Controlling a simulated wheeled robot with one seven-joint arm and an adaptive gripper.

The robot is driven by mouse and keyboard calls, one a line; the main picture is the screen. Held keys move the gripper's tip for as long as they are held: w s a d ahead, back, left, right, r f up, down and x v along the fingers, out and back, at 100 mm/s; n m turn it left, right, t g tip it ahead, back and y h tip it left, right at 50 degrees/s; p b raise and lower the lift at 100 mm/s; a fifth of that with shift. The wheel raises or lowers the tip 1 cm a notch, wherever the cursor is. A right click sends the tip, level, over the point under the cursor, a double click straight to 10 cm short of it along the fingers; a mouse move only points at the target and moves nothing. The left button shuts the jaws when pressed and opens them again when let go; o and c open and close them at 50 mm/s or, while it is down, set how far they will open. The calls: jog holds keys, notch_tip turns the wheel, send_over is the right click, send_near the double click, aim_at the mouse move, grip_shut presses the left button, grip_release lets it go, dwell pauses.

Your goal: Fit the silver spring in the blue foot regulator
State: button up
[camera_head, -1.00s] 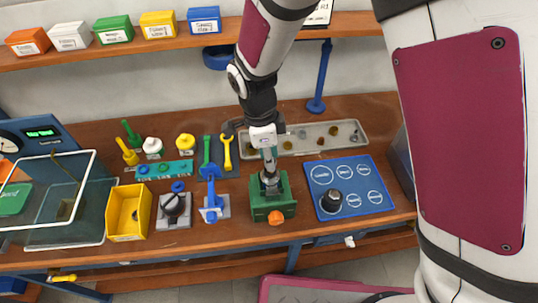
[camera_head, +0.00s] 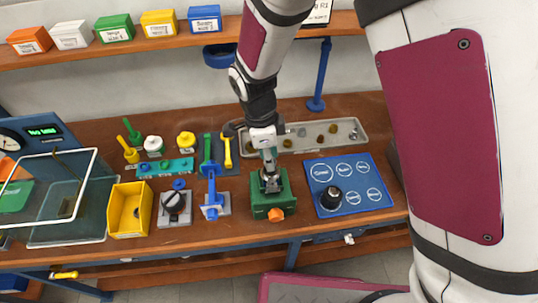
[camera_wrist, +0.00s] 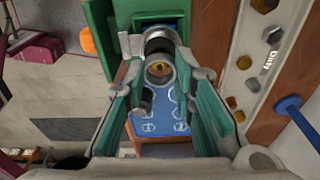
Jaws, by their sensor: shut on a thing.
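My gripper (camera_head: 270,176) points down over a green vise-like block (camera_head: 271,206) with an orange knob. In the wrist view my gripper (camera_wrist: 161,76) is shut on a small round grey part (camera_wrist: 160,74) with a yellowish middle. Whether this is the silver spring is unclear. A grey cylindrical body (camera_wrist: 160,42) sits at the green block, right beside the held part; contact between them cannot be told. No blue foot can be made out on this body, as the gripper covers much of it in the head view.
Right of the block lies a blue board (camera_head: 348,185) with white circles and a black knob-like part (camera_head: 330,196). Behind is a grey tray (camera_head: 300,138) with several small parts. Left stand a blue fixture (camera_head: 213,200), a dark knob (camera_head: 175,204) and a yellow bin (camera_head: 129,210).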

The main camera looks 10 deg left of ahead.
jog(key=shift+f+p, duration=0.4)
jog(key=shift+f, duration=0.25)
dwell(0.9)
jog(key=o, duration=1.5)
jog(key=shift+r, duration=0.15)
jog(key=shift+r+p, duration=0.35)
jog(key=shift+r, duration=3.5)
